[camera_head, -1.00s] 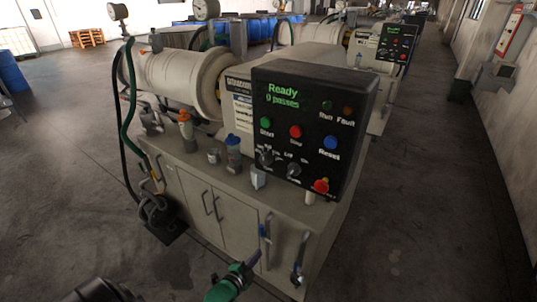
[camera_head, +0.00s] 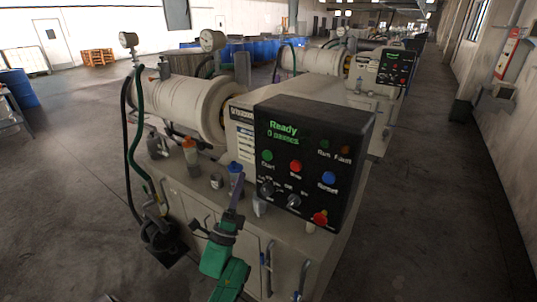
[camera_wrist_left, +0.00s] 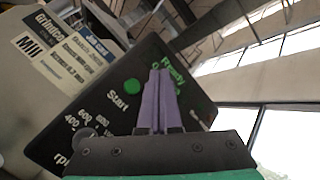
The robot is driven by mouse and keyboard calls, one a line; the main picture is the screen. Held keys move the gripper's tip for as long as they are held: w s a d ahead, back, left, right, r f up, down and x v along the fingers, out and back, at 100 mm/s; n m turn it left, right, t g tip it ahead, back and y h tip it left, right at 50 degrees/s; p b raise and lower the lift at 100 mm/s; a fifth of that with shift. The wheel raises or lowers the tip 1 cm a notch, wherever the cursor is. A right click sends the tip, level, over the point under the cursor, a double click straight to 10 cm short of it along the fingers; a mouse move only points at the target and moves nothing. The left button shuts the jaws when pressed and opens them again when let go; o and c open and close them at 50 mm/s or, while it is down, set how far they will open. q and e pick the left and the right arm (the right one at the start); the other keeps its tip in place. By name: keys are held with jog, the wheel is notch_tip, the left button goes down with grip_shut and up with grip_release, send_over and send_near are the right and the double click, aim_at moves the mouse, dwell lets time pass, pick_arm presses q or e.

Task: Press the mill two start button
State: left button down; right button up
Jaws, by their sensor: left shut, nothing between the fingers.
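The near mill's black control panel (camera_head: 313,160) reads "Ready" and "0 passes". Its green Start button (camera_head: 267,156) is at the left of the panel, beside a red button (camera_head: 295,166) and a blue Reset button (camera_head: 329,178). My left gripper (camera_head: 238,190) has its purple fingers shut and empty, pointing up, below and left of the Start button in the head view. In the left wrist view the Start button (camera_wrist_left: 132,87) shows just left of the fingers (camera_wrist_left: 158,72), apart from them in the picture. The mill label's number cannot be read. My right gripper is not in view.
Bottles and a small can (camera_head: 216,181) stand on the cabinet top left of the panel. Knobs (camera_head: 293,201) and a red emergency stop (camera_head: 320,218) sit low on the panel. A second mill panel (camera_head: 396,67) stands behind.

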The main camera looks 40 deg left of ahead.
aim_at(267, 156)
pick_arm(q)
jog(key=shift+r, duration=0.1)
jog(key=w+b, duration=0.4)
jog(key=w, duration=0.4)
jog(key=shift+w+b, duration=0.35)
jog(key=shift+w, duration=0.05)
jog(key=shift+a, duration=0.15)
dwell(1.6)
jog(key=shift+w+b, duration=0.4)
jog(key=shift+b, duration=0.05)
